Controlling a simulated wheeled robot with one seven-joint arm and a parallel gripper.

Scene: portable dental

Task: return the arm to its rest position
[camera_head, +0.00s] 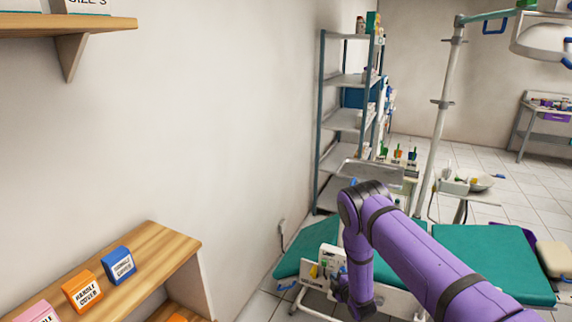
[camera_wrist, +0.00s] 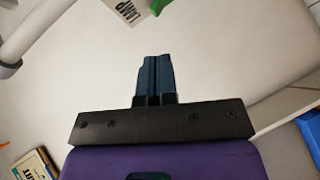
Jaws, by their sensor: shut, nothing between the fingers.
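My purple arm (camera_head: 425,255) reaches in from the lower right of the head view, bends at a raised elbow and hangs down. My gripper (camera_head: 352,305) is at its lower end, low in the picture and partly cut off by the frame edge. In the wrist view the two dark blue fingers of my gripper (camera_wrist: 154,75) are together, with nothing between them. Behind them is a plain pale surface.
A wooden shelf unit (camera_head: 205,262) with a blue box (camera_head: 118,265) and an orange box (camera_head: 82,291) stands at the lower left. A green dental chair (camera_head: 490,250) lies behind my arm. A metal rack (camera_head: 345,120) and a pole (camera_head: 440,110) stand farther back.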

